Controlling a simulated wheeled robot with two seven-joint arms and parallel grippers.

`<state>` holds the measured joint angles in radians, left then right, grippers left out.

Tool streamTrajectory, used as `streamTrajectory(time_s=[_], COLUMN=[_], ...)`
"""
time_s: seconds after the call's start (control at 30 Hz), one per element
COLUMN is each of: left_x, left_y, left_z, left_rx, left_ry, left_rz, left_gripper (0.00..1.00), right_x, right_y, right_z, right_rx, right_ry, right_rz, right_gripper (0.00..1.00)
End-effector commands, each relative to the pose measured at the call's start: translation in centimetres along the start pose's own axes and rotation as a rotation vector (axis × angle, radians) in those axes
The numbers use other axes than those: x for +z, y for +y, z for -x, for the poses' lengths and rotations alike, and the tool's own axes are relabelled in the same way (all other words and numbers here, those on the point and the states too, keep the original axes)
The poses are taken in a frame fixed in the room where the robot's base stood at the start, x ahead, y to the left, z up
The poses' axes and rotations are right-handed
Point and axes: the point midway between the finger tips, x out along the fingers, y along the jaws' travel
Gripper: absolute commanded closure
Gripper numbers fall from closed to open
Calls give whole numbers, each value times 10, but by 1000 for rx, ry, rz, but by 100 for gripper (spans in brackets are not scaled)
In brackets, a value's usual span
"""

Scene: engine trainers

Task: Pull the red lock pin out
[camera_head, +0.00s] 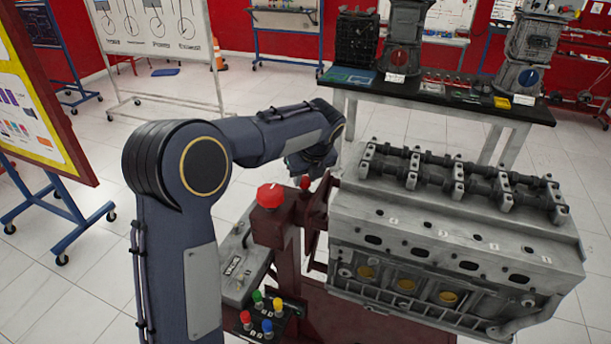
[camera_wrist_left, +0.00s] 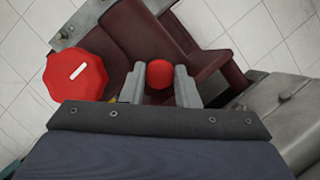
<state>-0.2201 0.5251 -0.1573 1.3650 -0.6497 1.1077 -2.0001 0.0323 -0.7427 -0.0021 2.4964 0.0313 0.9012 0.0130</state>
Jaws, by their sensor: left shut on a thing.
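The red lock pin (camera_wrist_left: 160,74) shows as a round red head in the left wrist view, between the two fingers of my left gripper (camera_wrist_left: 161,82). The fingers are shut on it. In the head view the pin's red head (camera_head: 305,183) is small, just below my left gripper (camera_head: 312,168), at the dark red stand (camera_head: 272,226) beside the engine block. How far the pin sits in its hole is hidden. My right gripper is in neither view.
A larger red knob (camera_head: 270,195) with a white mark sits on the stand, left of the pin. The grey engine block (camera_head: 450,235) stands close on the right. A panel of coloured buttons (camera_head: 262,315) is below. A bench (camera_head: 440,98) with engine parts stands behind.

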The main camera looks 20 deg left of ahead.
Motion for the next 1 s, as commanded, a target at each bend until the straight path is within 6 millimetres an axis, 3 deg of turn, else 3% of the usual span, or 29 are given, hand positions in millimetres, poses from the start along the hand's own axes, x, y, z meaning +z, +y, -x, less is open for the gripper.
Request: streamTrajectory(time_s=[0.17, 0.43, 0.77, 0.8, 0.93, 1.0], left_x=[3, 18, 20, 20, 19, 18], left_y=[0, 0, 0, -1, 0, 0], left_z=[6, 42, 43, 43, 43, 42], left_rx=[0, 1, -4, -4, -3, -2], left_ry=[0, -1, -6, -7, -5, -4], left_rz=[0, 1, 2, 2, 2, 1], left_gripper=[100, 100, 100, 68, 51, 50], right_x=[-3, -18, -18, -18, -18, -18], right_y=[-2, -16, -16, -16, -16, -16], right_z=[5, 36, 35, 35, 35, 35], right_rx=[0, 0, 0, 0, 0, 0], right_ry=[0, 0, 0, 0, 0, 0], right_rz=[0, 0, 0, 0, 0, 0], right_gripper=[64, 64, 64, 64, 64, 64])
